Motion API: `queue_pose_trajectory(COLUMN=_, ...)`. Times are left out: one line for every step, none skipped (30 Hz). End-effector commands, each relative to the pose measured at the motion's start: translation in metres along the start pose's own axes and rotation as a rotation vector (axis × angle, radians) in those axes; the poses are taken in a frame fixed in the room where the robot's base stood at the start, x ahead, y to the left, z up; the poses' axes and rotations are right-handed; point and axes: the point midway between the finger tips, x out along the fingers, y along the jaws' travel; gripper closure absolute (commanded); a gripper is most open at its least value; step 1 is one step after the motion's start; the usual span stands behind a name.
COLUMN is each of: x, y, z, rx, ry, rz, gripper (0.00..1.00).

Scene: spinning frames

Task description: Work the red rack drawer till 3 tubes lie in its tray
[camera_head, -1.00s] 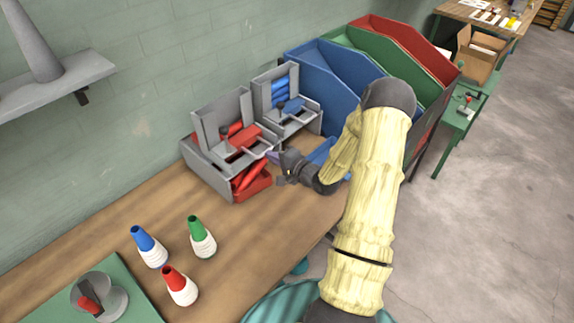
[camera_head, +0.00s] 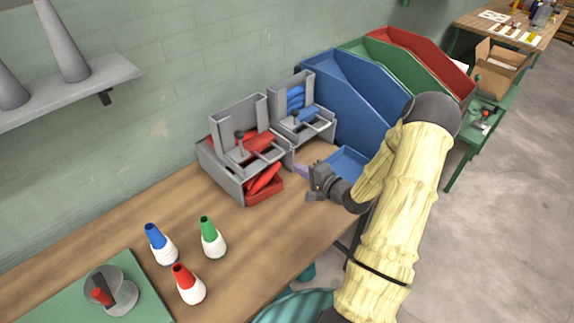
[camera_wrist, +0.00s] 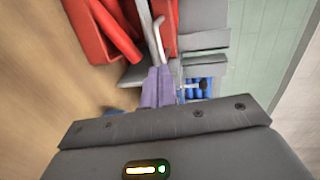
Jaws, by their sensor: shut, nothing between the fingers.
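The grey rack with the red drawer (camera_head: 257,140) stands on the bench against the wall, with red tubes partly seen in it. Below its front is a red tray (camera_head: 266,196) with at least one red tube (camera_head: 264,178) lying slantwise in it. In the wrist view, red tubes (camera_wrist: 116,32) lie in the red tray (camera_wrist: 84,30) at upper left; overlap hides their exact number. My gripper (camera_head: 303,170), with purple fingers (camera_wrist: 157,88), is shut and empty. It is in front of the rack, to the right of the tray, apart from it.
A similar rack with blue tubes (camera_head: 296,97) stands to the right, with a blue tray (camera_head: 345,162) near my wrist. Large blue (camera_head: 345,100), green and red bins stand behind. Three cones and a green mat (camera_head: 65,298) are at front left; bench between is clear.

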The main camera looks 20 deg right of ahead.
Motion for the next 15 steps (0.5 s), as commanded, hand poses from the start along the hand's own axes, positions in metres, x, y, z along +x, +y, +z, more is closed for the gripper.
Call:
queue_pose_trajectory(x=-0.011, y=0.003, z=-0.001, rx=0.0, ry=0.003, rz=0.002, gripper=1.0)
queue_pose_trajectory(x=-0.016, y=0.003, z=0.0, rx=0.0, ry=0.001, rz=0.002, gripper=1.0)
queue_pose_trajectory(x=-0.023, y=0.002, z=0.002, rx=-0.001, ry=-0.002, rz=0.002, gripper=1.0)
queue_pose_trajectory(x=-0.028, y=0.002, z=0.003, rx=-0.002, ry=-0.005, rz=0.001, gripper=1.0)
queue_pose_trajectory(x=-0.033, y=0.002, z=0.004, rx=-0.001, ry=-0.008, rz=0.001, gripper=1.0)
queue_pose_trajectory(x=-0.039, y=0.002, z=0.005, rx=-0.002, ry=-0.011, rz=0.001, gripper=1.0)
queue_pose_trajectory(x=-0.044, y=0.001, z=0.007, rx=-0.003, ry=-0.014, rz=0.001, gripper=1.0)
queue_pose_trajectory(x=-0.048, y=0.001, z=0.007, rx=-0.003, ry=-0.016, rz=0.001, gripper=1.0)
queue_pose_trajectory(x=-0.052, y=0.001, z=0.008, rx=-0.003, ry=-0.017, rz=0.001, gripper=1.0)
queue_pose_trajectory(x=-0.055, y=0.001, z=0.008, rx=-0.004, ry=-0.02, rz=0.001, gripper=1.0)
queue_pose_trajectory(x=-0.057, y=0.001, z=0.009, rx=-0.004, ry=-0.021, rz=0.002, gripper=1.0)
queue_pose_trajectory(x=-0.06, y=0.0, z=0.009, rx=-0.003, ry=-0.022, rz=0.002, gripper=1.0)
queue_pose_trajectory(x=-0.061, y=0.0, z=0.009, rx=-0.003, ry=-0.023, rz=0.002, gripper=1.0)
queue_pose_trajectory(x=-0.062, y=0.0, z=0.009, rx=-0.004, ry=-0.024, rz=0.002, gripper=1.0)
queue_pose_trajectory(x=-0.063, y=0.0, z=0.01, rx=-0.004, ry=-0.025, rz=0.002, gripper=1.0)
